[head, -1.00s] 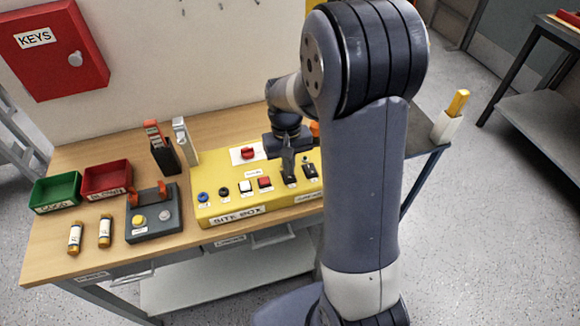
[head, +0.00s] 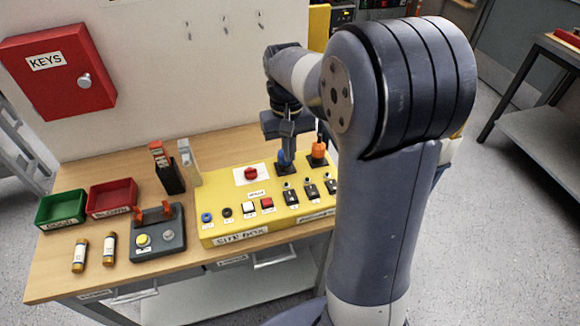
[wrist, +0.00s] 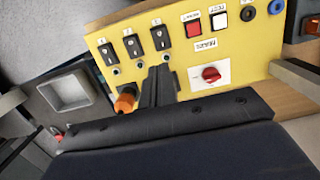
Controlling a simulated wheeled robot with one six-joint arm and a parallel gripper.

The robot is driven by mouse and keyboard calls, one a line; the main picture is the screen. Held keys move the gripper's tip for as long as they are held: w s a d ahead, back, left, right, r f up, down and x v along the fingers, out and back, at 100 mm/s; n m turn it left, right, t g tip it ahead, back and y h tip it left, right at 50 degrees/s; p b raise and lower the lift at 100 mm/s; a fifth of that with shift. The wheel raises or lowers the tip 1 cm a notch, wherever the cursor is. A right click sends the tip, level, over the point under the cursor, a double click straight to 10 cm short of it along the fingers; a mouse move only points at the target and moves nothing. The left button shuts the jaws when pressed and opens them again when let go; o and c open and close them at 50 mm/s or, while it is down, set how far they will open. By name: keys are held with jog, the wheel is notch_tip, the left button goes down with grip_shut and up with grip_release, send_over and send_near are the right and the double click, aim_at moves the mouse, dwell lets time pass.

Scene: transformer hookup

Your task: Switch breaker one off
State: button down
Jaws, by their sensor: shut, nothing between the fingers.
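The yellow site box (head: 222,228) sits on the wooden bench. Three black breaker switches are in a row on its right part. The one I take for breaker one, the leftmost in the head view (head: 290,196), is the rightmost of the three in the wrist view (wrist: 159,38). Its number is too small to read surely, and its lever position is unclear.
An orange connector (head: 318,150) stands beside the gripper. A red rotary knob (head: 251,172) is to its left. White and red buttons (head: 267,203) lie left of the breakers. Red (head: 111,198) and green (head: 61,209) trays stand on the left of the bench.

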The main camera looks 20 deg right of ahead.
aim_at(293, 198)
jog(key=shift+r, duration=0.9)
jog(key=shift+f, duration=0.1)
jog(key=shift+s+r+b, duration=0.2)
jog(key=shift+s+b, duration=0.25)
jog(key=shift+b, duration=1.95)
jog(key=f, duration=0.4)
jog(key=s+f, duration=0.1)
jog(key=f, duration=0.9)
jog(key=shift+s, duration=0.35)
